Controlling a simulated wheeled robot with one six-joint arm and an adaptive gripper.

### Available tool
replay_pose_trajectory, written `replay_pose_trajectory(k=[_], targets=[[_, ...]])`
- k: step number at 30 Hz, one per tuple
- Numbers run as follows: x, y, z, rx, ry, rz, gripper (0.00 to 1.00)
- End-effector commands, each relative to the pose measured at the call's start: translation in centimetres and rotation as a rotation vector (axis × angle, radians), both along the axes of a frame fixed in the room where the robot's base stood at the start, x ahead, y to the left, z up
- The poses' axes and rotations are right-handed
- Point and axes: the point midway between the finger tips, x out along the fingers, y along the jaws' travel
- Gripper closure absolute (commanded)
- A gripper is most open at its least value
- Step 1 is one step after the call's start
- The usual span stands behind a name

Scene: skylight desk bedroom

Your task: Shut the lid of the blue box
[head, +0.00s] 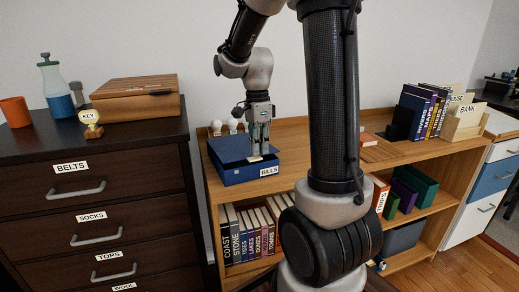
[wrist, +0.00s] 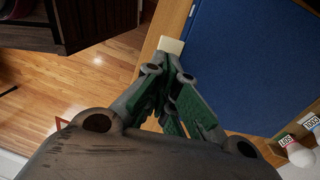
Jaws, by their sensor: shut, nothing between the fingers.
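The blue box (head: 238,177) with a "BILLS" label stands on the left end of the wooden shelf unit. Its blue lid (head: 228,149) lies flat or nearly flat over it; I cannot tell if a small gap is left. In the wrist view the lid (wrist: 255,60) is a broad blue surface with a cream tab (wrist: 171,45) at its edge. My gripper (head: 261,151) is shut and empty, pointing down at the lid's front edge by the tab. In the wrist view its fingertips (wrist: 168,68) are close to the tab; contact is unclear.
Several light bulbs (head: 232,125) stand behind the box. A dark dresser (head: 110,190) with a wooden box (head: 135,106) is to the left. The shelf top (head: 290,144) right of the box is partly clear. Books (head: 240,237) fill the shelf below.

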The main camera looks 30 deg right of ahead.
Motion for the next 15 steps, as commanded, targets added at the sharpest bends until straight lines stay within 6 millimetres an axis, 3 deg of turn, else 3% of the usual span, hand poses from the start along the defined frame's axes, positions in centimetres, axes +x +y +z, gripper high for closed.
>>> replay_pose_trajectory(k=[15], targets=[[-0.11,0.02,-0.94,0.000,0.000,0.000,1.00]])
